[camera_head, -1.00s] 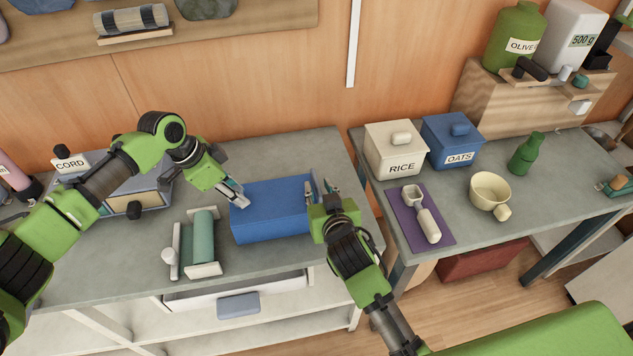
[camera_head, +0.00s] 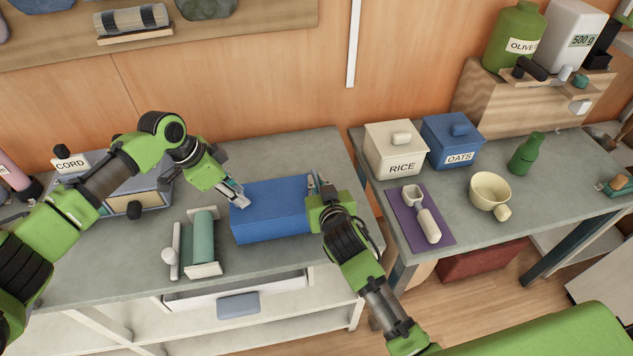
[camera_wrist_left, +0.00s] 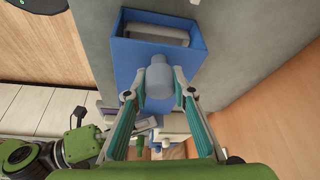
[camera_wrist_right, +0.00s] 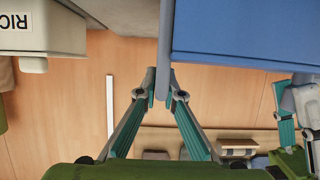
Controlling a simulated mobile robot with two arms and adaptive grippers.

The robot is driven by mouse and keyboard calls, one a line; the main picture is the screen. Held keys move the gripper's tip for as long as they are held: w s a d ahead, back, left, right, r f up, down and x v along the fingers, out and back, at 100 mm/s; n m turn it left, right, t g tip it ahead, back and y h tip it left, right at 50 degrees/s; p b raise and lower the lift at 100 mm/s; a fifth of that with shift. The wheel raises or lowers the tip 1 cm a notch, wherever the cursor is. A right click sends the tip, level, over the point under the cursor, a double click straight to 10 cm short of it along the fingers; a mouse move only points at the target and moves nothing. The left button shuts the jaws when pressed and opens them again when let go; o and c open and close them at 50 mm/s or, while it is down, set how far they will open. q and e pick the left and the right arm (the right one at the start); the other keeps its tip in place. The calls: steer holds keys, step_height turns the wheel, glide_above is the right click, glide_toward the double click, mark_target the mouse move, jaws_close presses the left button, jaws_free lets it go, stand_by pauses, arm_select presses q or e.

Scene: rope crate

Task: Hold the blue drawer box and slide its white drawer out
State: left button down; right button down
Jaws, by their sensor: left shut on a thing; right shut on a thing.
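The blue drawer box (camera_head: 270,207) lies on the grey bench. The left wrist view shows the box (camera_wrist_left: 130,62) with a whitish drawer (camera_wrist_left: 155,32) inside its open end. The drawer front is hidden in the head view. My left gripper (camera_head: 237,195) is at the box's left end, shut on a rounded grey-blue pull (camera_wrist_left: 158,82). My right gripper (camera_head: 317,183) is at the box's right end. In the right wrist view its fingertips are shut on a thin blue-grey tab (camera_wrist_right: 163,82) by the box (camera_wrist_right: 245,35).
A green roller in a stand (camera_head: 204,240) sits close in front of my left gripper. A CORD box (camera_head: 150,195) stands behind my left arm. RICE (camera_head: 395,150) and OATS (camera_head: 453,142) canisters stand on the right bench, across a gap. The bench behind the box is clear.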

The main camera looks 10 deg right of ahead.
steer(key=d, duration=1.1)
steer(key=shift+d, duration=0.3)
steer(key=shift+f, duration=0.1)
steer(key=c, duration=2.2)
jaws_free()
steer(key=shift+o, duration=0.2)
steer(key=shift+a, duration=0.1)
steer(key=shift+s, duration=0.1)
arm_select(q)
steer(key=shift+f, duration=0.1)
arm_select(e)
steer(key=v, duration=1.2)
arm_select(q)
steer(key=c, duration=1.6)
jaws_free()
steer(key=shift+w, duration=0.1)
steer(key=shift+c, duration=0.2)
